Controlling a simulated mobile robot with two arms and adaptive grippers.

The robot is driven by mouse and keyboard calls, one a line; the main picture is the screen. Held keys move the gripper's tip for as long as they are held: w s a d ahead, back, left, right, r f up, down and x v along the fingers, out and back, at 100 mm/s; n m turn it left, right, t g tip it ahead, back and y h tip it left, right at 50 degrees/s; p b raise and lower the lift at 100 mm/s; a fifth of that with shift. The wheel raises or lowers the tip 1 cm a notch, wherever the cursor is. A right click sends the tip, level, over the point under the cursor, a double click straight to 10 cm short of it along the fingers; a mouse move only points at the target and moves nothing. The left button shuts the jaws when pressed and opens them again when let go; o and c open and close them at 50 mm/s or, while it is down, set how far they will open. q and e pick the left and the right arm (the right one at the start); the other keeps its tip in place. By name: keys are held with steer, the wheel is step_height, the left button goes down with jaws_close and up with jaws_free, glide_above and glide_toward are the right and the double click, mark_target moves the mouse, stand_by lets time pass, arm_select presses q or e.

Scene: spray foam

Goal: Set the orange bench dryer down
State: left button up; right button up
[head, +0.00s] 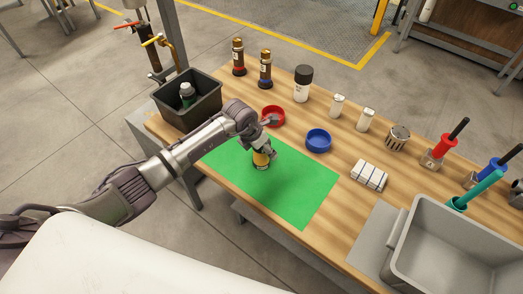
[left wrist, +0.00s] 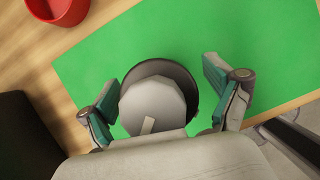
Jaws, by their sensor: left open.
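The orange bench dryer (head: 261,159) stands upright on the green mat (head: 300,193), with its orange body and dark lower part showing below my gripper. In the left wrist view its round grey top with a dark rim (left wrist: 153,103) sits between the fingers. My left gripper (head: 264,146) is directly above and around the dryer's top, with its fingers spread. In the left wrist view the teal-padded fingers (left wrist: 163,97) stand to either side, with green mat showing between the right finger and the dryer. The gripper hides the dryer's upper part in the head view.
A red dish (head: 272,114) and a blue dish (head: 318,141) lie beyond the mat. A dark bin (head: 205,108) holding a green-and-white item is at the left, a grey tub (head: 440,271) at the right. Bottles and white items stand along the back. The mat's near right part is clear.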

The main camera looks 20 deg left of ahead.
arm_select(q)
steer(key=c, duration=1.6)
